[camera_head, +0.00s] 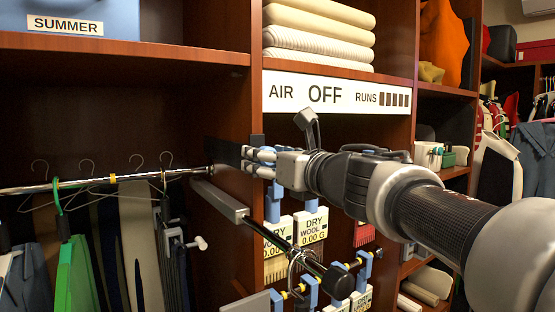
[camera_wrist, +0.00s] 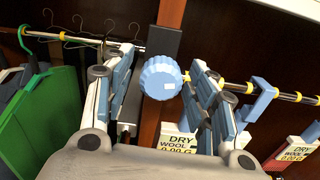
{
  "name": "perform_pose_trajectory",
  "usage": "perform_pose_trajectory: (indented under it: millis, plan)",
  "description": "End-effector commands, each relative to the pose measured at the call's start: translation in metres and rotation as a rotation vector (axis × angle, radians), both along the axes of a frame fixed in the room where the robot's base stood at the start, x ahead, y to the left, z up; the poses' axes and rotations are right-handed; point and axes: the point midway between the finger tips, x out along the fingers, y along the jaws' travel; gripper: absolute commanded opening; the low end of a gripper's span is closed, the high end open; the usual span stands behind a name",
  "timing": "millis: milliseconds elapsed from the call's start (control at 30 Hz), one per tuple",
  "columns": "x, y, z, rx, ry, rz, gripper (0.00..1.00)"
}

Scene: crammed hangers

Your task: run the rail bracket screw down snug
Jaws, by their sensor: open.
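The rail bracket screw shows in the wrist view as a round, ribbed pale blue knob (camera_wrist: 160,78) with a small white mark on its face. It sits on a dark upright bracket plate (camera_wrist: 163,42) on the wooden divider. My gripper (camera_wrist: 163,72) is open, with one finger to the left of the knob and one to the right. Whether either finger touches it I cannot tell. In the head view my gripper (camera_head: 252,160) points left at the dark bracket plate (camera_head: 226,153) on the divider's edge. The knob is hidden there behind my fingers.
A chrome rail (camera_head: 95,186) with wire hangers and clothes runs left. A green garment (camera_head: 75,275) hangs there. Below my gripper, blue hooks carry "DRY WOOL 0.00 G" tags (camera_head: 311,226). A grey bar (camera_head: 219,201) juts out nearby. The sign (camera_head: 335,95) reads "AIR OFF RUNS".

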Motion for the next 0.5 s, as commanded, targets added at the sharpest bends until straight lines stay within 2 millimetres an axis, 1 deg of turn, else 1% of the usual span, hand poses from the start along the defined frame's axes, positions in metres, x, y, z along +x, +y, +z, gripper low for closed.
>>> perform_pose_trajectory:
  millis: [167, 500]
  plan:
    - [-0.0002, -0.0001, 0.0001, 0.0, 0.0, 0.0, 0.52]
    - [-0.0004, -0.0004, 0.0001, 0.0, 0.0, 0.0, 0.29]
